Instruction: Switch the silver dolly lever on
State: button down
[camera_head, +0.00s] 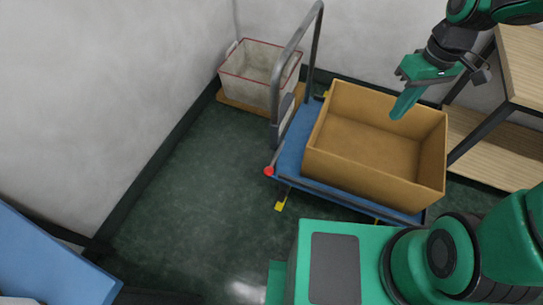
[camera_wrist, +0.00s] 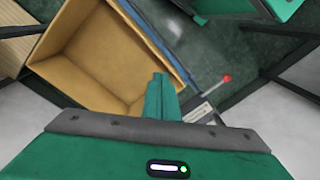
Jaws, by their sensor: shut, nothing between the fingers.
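The blue dolly (camera_head: 292,145) stands on the dark floor with its grey push handle (camera_head: 296,42) upright at its left end. A lever with a red knob (camera_head: 268,171) sits at the dolly's near left corner. In the wrist view its thin silver rod and red knob (camera_wrist: 228,78) point away from the dolly, over the floor. My gripper (camera_head: 396,113) is shut and empty, above the right part of the open box on the dolly, well right of the lever. Its green fingers (camera_wrist: 160,90) also show in the wrist view, left of the knob.
A brown open box (camera_head: 375,180) fills most of the dolly's deck and looks empty. A grey crate with a red rim (camera_head: 250,82) stands behind the handle by the wall. Wooden shelves (camera_head: 495,150) stand at right. Floor (camera_head: 200,200) left of the dolly is clear.

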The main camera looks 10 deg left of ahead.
jog(key=a+f+n+g+y, duration=0.1)
jog(key=a+f+n, duration=0.3)
jog(key=a, duration=0.9)
jog(key=a+f+n+g+y, duration=0.1)
jog(key=a+f+n, duration=0.4)
jog(key=a, duration=0.9)
jog(key=shift+a+f+g+y, duration=0.3)
jog(key=shift+f+y, duration=0.2)
jog(key=shift+y, duration=0.4)
send_over(271, 165)
notch_tip(271, 165, down, 11)
jog(key=shift+f, duration=0.6)
